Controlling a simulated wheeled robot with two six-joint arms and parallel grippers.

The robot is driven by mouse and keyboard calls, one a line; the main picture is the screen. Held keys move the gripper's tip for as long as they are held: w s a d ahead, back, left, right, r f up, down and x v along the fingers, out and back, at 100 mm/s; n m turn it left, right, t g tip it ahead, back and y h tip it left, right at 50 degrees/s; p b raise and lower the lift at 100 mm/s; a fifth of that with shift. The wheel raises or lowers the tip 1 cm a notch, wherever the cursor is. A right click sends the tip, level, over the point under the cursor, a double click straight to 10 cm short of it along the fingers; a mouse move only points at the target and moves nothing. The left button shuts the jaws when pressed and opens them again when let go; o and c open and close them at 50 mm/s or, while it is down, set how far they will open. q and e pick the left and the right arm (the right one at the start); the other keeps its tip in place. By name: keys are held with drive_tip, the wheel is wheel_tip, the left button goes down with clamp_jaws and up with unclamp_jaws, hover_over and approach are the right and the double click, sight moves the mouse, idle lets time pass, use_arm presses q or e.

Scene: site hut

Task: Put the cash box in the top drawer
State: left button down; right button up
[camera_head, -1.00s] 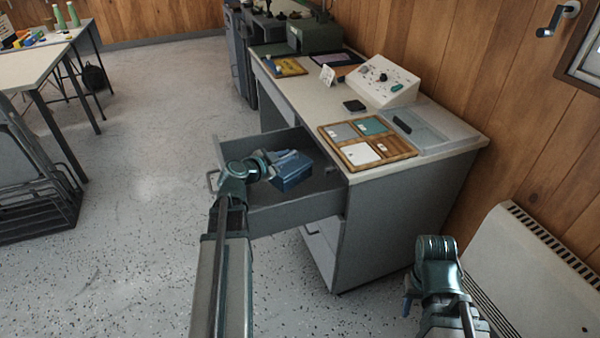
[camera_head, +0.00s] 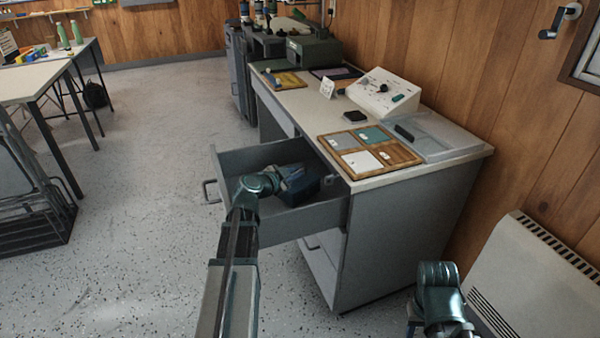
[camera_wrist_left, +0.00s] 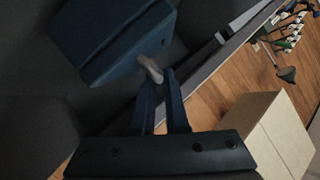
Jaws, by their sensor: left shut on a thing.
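The cash box is a dark blue box (camera_head: 304,186) within the open top drawer (camera_head: 305,222) of the desk, near the desk end. My left gripper (camera_head: 280,176) is shut on its small grey handle. The left wrist view shows the box (camera_wrist_left: 110,38), its handle and the closed fingers of the left gripper (camera_wrist_left: 158,80) close up. I cannot tell whether the box's underside touches the drawer floor. My right gripper (camera_head: 411,318) is low at the right, away from the drawer; its finger opening does not show.
The desk top (camera_head: 300,107) holds a wooden sorting tray (camera_head: 366,150), a clear grey tray (camera_head: 440,140), a sloped control panel (camera_head: 384,93) and a green case (camera_head: 314,50). A white heater (camera_head: 530,280) stands at the right. Floor left of the drawer is clear.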

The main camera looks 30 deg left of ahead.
use_arm(q)
drive_tip(key=w, duration=0.3)
drive_tip(key=shift+w+d, duration=0.1)
drive_tip(key=shift+w, duration=0.05)
drive_tip(key=shift+s+f+b, duration=0.2)
drive_tip(key=shift+f+b, duration=0.5)
drive_tip(key=shift+f, duration=0.05)
drive_tip(key=shift+r, duration=0.15)
drive_tip(key=c, duration=1.3)
unclamp_jaws()
drive_tip(key=shift+c, duration=0.2)
drive_tip(key=o, duration=0.4)
